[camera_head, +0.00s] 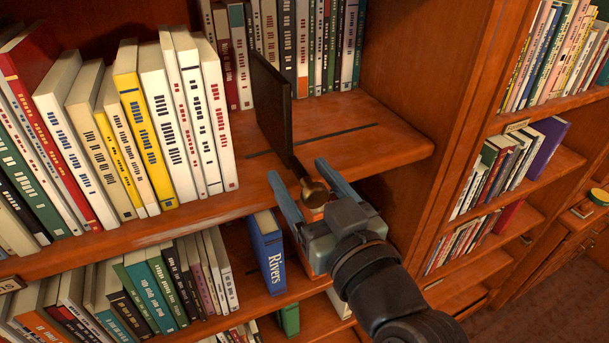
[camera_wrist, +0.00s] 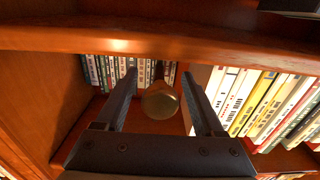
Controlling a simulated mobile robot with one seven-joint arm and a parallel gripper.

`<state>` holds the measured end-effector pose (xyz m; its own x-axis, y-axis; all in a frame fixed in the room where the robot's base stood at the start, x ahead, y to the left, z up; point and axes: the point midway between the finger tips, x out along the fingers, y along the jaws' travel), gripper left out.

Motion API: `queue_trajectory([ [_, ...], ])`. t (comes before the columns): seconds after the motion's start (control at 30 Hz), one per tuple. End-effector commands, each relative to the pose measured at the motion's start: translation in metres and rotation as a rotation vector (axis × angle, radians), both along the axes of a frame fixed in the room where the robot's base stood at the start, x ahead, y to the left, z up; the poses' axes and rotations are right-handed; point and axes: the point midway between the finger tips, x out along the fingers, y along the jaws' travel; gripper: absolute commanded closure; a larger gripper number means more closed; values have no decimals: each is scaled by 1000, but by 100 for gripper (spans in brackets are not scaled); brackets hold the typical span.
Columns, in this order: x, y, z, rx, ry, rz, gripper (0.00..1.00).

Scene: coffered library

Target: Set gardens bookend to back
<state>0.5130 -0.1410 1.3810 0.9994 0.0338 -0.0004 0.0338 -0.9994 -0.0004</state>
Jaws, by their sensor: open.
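The bookend is a dark upright plate (camera_head: 271,108) on the upper shelf, with a round brass knob (camera_head: 314,193) at its front end. The knob also shows in the wrist view (camera_wrist: 160,101), where it hides most of the plate behind it. My gripper (camera_head: 298,170) is open at the shelf's front edge, with one finger on each side of the knob. In the wrist view my gripper (camera_wrist: 159,74) shows gaps between the knob and both fingers. No gardens label is readable.
A dark slot (camera_head: 340,135) runs across the shelf board beside the plate. Light-coloured books (camera_head: 160,115) stand left of the bookend, and a row of books (camera_head: 330,50) stands behind it. The board right of the plate is bare up to the wooden upright (camera_head: 415,80).

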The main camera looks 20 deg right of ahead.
Motion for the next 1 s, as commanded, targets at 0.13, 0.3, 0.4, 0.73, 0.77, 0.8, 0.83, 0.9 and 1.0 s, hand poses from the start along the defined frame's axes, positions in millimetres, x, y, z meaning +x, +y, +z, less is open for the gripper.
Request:
queue_trajectory([
  [0.13,0,0,0,0,0,0,53],
  [0.3,0,0,0,0,0,0,84],
  [0.4,0,0,0,0,0,0,100],
  [0.73,0,0,0,0,0,0,100],
  [0.77,0,0,0,0,0,0,100],
  [0.8,0,0,0,0,0,0,100],
  [0.83,0,0,0,0,0,0,100],
  [0.9,0,0,0,0,0,0,100],
  [1.0,0,0,0,0,0,-1,100],
])
